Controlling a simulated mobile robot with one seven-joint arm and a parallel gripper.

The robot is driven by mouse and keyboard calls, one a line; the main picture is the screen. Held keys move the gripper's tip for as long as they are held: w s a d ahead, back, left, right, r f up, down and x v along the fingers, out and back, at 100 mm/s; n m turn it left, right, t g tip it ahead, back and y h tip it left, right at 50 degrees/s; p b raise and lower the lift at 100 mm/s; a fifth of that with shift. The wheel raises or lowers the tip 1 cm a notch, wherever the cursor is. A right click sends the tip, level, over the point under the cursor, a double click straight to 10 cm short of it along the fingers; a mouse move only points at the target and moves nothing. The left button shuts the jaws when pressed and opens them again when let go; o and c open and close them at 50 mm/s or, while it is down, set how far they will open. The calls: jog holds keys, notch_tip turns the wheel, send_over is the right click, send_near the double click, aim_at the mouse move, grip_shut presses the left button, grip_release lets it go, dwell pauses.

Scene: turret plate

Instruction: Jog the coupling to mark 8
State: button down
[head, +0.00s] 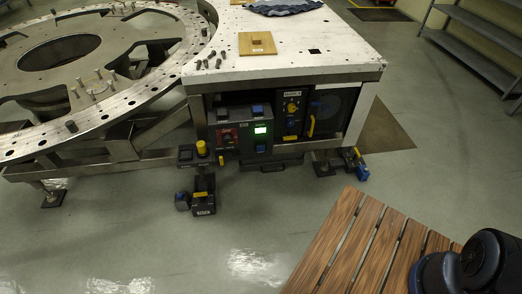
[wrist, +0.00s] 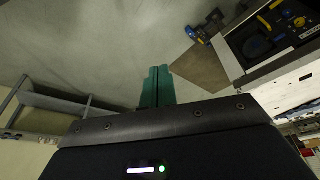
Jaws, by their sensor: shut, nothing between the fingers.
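A large grey turret plate (head: 97,119) with a ring of holes fills the upper left of the head view. I cannot tell which part is the coupling, and no mark numbers are legible. My gripper (wrist: 157,70) has green fingers, closed together and empty, pointing at open floor away from the panels.
A white table (head: 330,50) bears a wooden block (head: 257,43), a blue cloth (head: 283,6) and several pegs. Foot pedals (head: 203,192) stand on the floor below. A slatted wooden surface (head: 345,245) lies at the front right. Shelves (head: 480,40) stand at the right.

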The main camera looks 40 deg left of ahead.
jog(key=w+a+f+n+g+h, duration=0.15)
jog(key=w+a+f, duration=0.25)
jog(key=w+a, duration=0.4)
jog(key=w+a+f+n+g+h, duration=0.15)
jog(key=w+a+f, duration=0.25)
jog(key=w+a, duration=0.4)
jog(key=w+a+f+n+t+h, duration=0.1)
jog(key=w+a+f+n, duration=0.15)
jog(key=a+f, duration=0.7)
jog(key=w+a+f+n+t+h, duration=0.25)
jog(key=a+f, duration=0.45)
jog(key=a, duration=0.6)
jog(key=s+a+f+n+t, duration=0.3)
jog(key=s+a+f, duration=0.2)
jog(key=a+f, duration=0.5)
jog(key=s+a+f+n+t, duration=0.2)
jog(key=s+a+f+n, duration=0.25)
jog(key=a+f, duration=0.55)
jog(key=s+a+f+n+t+y, duration=0.3)
jog(key=s+a+f, duration=0.4)
jog(key=s+f, duration=0.3)
jog(key=s+a+f+n+t+y, duration=0.3)
jog(key=s+a+f+n, duration=0.2)
jog(key=s+f, duration=0.5)
jog(key=shift+s+a, duration=0.3)
jog(key=shift+a, duration=0.55)
